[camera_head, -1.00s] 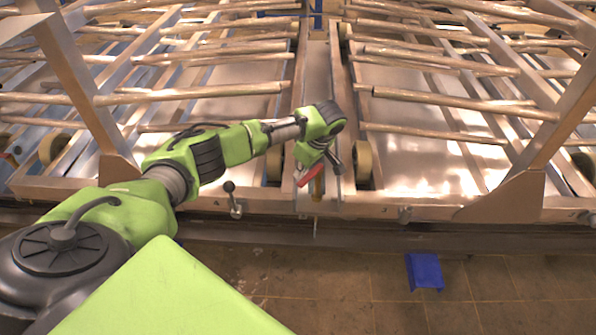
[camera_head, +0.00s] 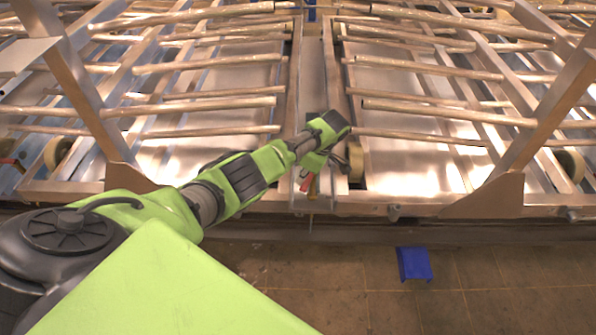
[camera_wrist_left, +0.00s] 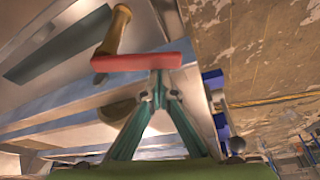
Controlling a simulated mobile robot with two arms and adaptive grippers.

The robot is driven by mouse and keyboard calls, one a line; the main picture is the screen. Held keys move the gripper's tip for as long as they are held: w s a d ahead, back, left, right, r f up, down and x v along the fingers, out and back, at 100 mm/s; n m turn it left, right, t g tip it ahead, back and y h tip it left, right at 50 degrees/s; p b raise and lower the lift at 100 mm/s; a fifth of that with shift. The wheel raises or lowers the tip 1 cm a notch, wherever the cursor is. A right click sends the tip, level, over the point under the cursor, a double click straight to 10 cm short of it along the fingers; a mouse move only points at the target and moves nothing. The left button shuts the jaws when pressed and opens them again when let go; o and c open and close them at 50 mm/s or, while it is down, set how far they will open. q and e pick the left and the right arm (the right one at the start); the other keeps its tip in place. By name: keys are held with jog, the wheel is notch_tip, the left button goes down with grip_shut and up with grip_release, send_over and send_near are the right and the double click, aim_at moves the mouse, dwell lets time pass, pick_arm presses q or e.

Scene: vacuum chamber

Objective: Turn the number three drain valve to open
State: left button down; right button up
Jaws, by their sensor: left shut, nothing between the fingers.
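A valve with a red handle (camera_head: 306,183) and a yellow-brown body (camera_head: 314,187) sits at the front of the frame's centre beam in the head view. In the left wrist view the red handle (camera_wrist_left: 140,62) lies crosswise, with the brass-coloured body (camera_wrist_left: 114,32) running up from its left end. My left gripper (camera_wrist_left: 158,76) is shut and empty, its fingertips right at the handle's right half; I cannot tell whether they touch. In the head view the left gripper (camera_head: 316,168) is partly hidden behind my wrist. No valve number is readable. My right gripper is not in view.
Metal frame bars (camera_head: 430,112) and slanted posts (camera_head: 535,125) stand on both sides of the centre beam. A roller (camera_head: 356,160) sits just right of the valve. A blue object (camera_head: 414,264) lies on the brown floor (camera_head: 340,290), which is otherwise mostly clear in front.

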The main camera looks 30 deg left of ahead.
pick_arm(q)
jog(key=shift+d+n, duration=0.6)
jog(key=shift+w+d, duration=0.15)
jog(key=shift+d, duration=0.45)
jog(key=shift+w+d, duration=0.15)
jog(key=shift+d, duration=0.1)
